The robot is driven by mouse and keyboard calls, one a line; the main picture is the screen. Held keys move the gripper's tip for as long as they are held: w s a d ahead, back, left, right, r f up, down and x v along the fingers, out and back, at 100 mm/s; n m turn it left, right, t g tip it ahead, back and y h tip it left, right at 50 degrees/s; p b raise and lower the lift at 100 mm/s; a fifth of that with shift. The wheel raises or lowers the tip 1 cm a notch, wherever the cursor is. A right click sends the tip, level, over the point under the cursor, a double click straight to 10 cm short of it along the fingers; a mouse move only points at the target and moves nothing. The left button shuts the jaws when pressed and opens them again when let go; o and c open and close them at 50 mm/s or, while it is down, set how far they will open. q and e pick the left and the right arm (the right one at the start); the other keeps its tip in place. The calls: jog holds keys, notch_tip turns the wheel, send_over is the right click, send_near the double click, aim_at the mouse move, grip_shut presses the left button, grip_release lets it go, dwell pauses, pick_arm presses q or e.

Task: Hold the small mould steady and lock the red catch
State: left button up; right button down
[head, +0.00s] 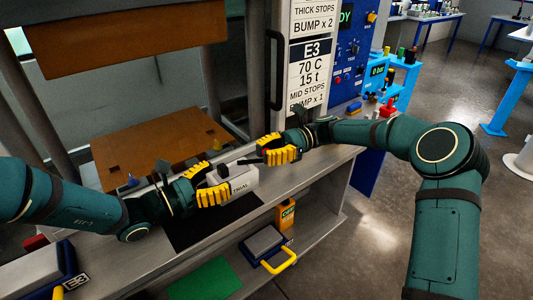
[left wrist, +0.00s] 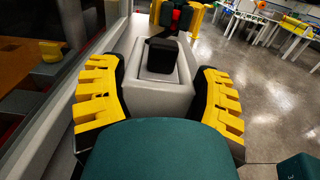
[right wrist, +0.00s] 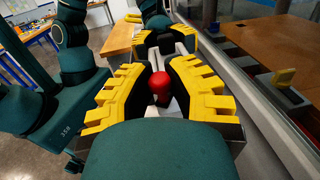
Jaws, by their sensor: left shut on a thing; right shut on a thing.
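The small mould (head: 243,182) is a pale grey block marked TRIAL on the bench front. My left gripper (head: 212,183) is shut on it from the left, with a finger on each side. In the left wrist view the mould (left wrist: 160,100) lies between the yellow fingers, with a black block on top. The red catch (right wrist: 161,84) shows as a round red knob between my right gripper's fingers in the right wrist view. My right gripper (head: 262,150) is shut on it at the mould's far right end. The catch is mostly hidden in the head view.
A press with a brown upper platen (head: 120,45) and a brown lower platen (head: 150,145) stands behind. A dark mat (head: 205,225) lies on the bench front. The lower shelf holds a green sheet (head: 205,280), an orange container (head: 286,216) and a grey-topped box with a yellow handle (head: 280,261).

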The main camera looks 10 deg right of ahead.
jog(key=shift+w+n+g+h, duration=0.25)
jog(key=shift+n+g+h, duration=0.15)
jog(key=shift+n+g, duration=0.45)
jog(key=c, duration=0.9)
grip_release()
jog(key=shift+o, duration=0.2)
jog(key=shift+v, duration=3.8)
